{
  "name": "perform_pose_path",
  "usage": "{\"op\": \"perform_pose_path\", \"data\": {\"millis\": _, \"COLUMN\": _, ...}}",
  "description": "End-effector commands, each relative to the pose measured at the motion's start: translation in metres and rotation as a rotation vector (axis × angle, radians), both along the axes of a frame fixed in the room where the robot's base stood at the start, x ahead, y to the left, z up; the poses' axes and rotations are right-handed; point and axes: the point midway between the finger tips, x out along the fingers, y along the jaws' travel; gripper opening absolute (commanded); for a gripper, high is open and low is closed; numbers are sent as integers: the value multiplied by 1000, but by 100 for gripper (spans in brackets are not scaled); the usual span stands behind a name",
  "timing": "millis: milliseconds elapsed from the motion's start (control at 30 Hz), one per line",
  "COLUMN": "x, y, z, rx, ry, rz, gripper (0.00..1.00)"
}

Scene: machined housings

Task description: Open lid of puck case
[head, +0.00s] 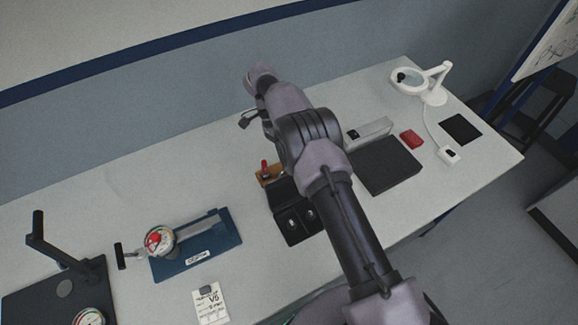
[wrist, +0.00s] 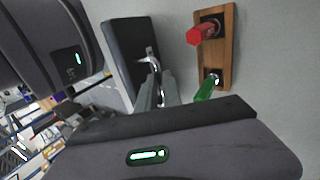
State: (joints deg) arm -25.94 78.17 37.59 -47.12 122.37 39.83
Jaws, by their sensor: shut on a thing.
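The black puck case (head: 301,226) sits on the white table in the head view, partly behind my arm. Two silver round pieces show in it. A dark panel, apparently its lid (head: 284,192), rises at its back side. In the wrist view the lid (wrist: 128,62) is a dark slab to the left of centre. The exact contact is hard to see. In the head view my arm hides the fingers.
A wooden block (wrist: 209,52) with a red and a green plug stands close beside the lid. A dark pad (head: 386,166), a red box (head: 411,139) and a magnifier lamp (head: 433,92) are at right. A blue gauge stand (head: 196,247) is at left.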

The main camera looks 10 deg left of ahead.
Motion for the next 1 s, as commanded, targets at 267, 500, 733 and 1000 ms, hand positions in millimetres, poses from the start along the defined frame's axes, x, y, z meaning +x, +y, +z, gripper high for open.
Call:
{"op": "perform_pose_path", "data": {"millis": 267, "x": 2, "y": 2, "z": -2, "rx": 0, "ry": 0, "rz": 0, "gripper": 0}}
{"op": "perform_pose_path", "data": {"millis": 500, "x": 3, "y": 2, "z": -1, "rx": 1, "ry": -1, "rz": 0, "gripper": 0}}
{"op": "perform_pose_path", "data": {"millis": 733, "x": 3, "y": 2, "z": -1, "rx": 1, "ry": -2, "rz": 0, "gripper": 32}}
{"op": "perform_pose_path", "data": {"millis": 1000, "x": 3, "y": 2, "z": 0, "rx": 1, "ry": -1, "rz": 0, "gripper": 32}}
